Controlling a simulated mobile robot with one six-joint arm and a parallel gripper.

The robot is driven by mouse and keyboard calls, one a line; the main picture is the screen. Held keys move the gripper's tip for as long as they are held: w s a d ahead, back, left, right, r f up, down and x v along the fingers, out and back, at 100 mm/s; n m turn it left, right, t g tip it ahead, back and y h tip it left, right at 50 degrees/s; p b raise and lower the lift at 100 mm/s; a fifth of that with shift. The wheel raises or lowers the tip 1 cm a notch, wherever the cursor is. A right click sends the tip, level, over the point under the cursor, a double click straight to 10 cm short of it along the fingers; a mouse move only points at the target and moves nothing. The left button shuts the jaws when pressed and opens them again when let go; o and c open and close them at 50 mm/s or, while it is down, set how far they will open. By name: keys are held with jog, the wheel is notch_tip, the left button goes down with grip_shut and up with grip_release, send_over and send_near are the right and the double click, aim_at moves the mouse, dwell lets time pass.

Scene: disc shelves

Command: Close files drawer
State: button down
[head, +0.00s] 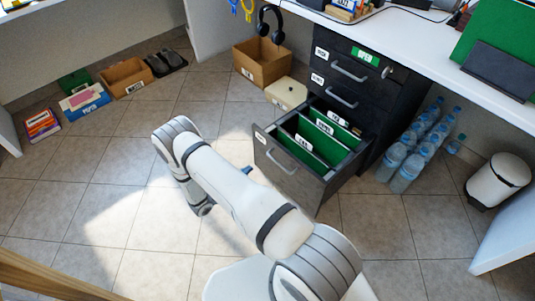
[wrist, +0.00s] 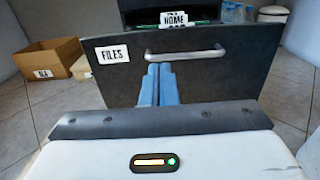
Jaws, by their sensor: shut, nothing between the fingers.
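The files drawer (head: 288,171) is the bottom drawer of a dark cabinet (head: 383,107) and stands pulled out, with green hanging folders inside. In the wrist view its dark front (wrist: 115,75) faces me, with a white FILES label (wrist: 112,55) at upper left and a silver bar handle (wrist: 185,54). My gripper (wrist: 158,67) is shut and empty, its blue fingers pointing at the drawer front just below the handle in the picture. Its blue tip also shows in the head view (head: 247,170). I cannot tell whether the fingers touch the front.
The drawers above are shut. A cardboard box (head: 262,62) and a cream box (head: 286,93) stand left of the drawer. Several water bottles (head: 408,165) and a white bin (head: 497,180) stand to the right. The tiled floor in front is mostly clear.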

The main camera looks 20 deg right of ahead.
aim_at(278, 147)
jog(key=b+x, duration=0.3)
jog(key=x, duration=1)
jog(key=shift+s+f, duration=0.1)
jog(key=shift+f, duration=0.05)
jog(key=shift+w+d, duration=0.2)
jog(key=shift+d, duration=0.25)
